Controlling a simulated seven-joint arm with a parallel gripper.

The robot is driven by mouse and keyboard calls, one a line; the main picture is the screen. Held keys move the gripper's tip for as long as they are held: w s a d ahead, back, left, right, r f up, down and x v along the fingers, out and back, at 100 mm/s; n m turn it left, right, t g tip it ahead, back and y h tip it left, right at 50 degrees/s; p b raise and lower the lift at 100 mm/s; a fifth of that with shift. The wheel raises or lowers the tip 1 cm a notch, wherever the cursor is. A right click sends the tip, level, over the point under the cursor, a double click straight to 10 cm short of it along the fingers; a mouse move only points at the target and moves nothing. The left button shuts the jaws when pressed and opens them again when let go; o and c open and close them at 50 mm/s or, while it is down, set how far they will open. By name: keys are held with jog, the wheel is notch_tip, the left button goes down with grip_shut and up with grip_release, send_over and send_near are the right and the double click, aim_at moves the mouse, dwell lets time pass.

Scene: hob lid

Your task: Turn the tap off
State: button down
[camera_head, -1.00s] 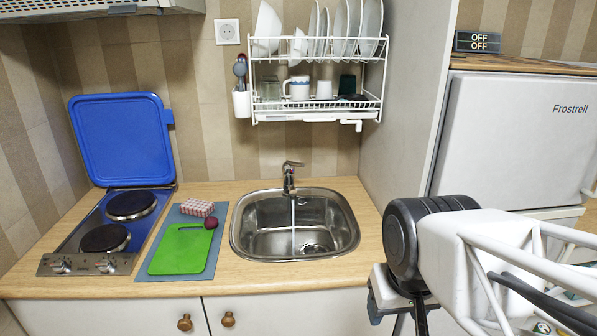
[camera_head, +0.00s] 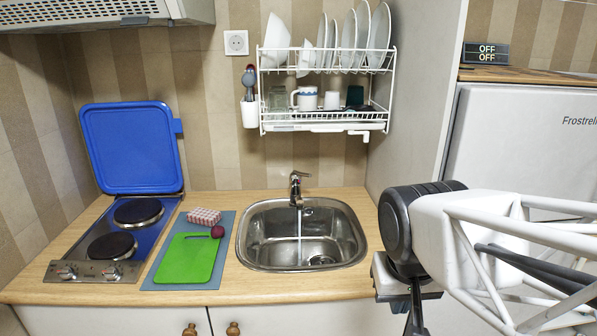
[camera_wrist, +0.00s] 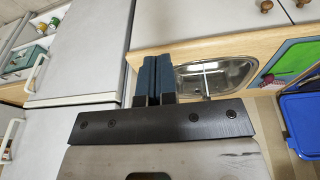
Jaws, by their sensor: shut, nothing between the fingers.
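The metal tap (camera_head: 295,188) stands upright at the back of the steel sink (camera_head: 258,260), its lever on top. A thin stream of water (camera_head: 299,225) runs from its spout into the basin. My gripper (camera_wrist: 153,75) is shut and empty; its dark blue fingers are pressed together in the wrist view. It is at the front right of the sink, apart from the tap. In the head view, my wrist and arm hide most of it. The wrist view shows the sink (camera_wrist: 233,72) just right of the fingers; the tap's lever cannot be made out there.
A dish rack (camera_head: 328,125) with plates and cups hangs above the tap. Left of the sink are a green board (camera_head: 187,259), a packet (camera_head: 204,216) and a hob (camera_head: 110,235) with its blue lid (camera_head: 130,150) raised. A fridge (camera_head: 530,140) stands at right. The air above the sink is clear.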

jog(key=w+a+r+m+h, duration=0.2)
jog(key=w+r, duration=0.1)
jog(key=w, duration=0.7)
jog(key=w+a+r+m+h, duration=0.1)
jog(key=w+a+r, duration=0.1)
jog(key=w, duration=0.9)
jog(key=w+a+r+m+h, duration=0.2)
jog(key=w+r, duration=0.1)
jog(key=w, duration=0.7)
jog(key=w+a+f+m+t+h, duration=0.1)
jog(key=w+a+m+h, duration=0.1)
jog(key=w+a, duration=0.6)
jog(key=w+a+f+m+t+h, duration=0.1)
jog(key=w+a, duration=0.8)
jog(key=w, duration=0.9)
jog(key=shift+w+a+f+m+t+h, duration=0.35)
jog(key=shift+f+m+h, duration=0.3)
jog(key=shift+m, duration=0.55)
jog(key=shift+d+f, duration=0.1)
jog(key=shift+d, duration=0.2)
send_near(302, 174)
jog(key=d+f, duration=0.2)
jog(key=d, duration=0.6)
jog(key=shift+d, duration=0.15)
jog(key=shift+s, duration=0.1)
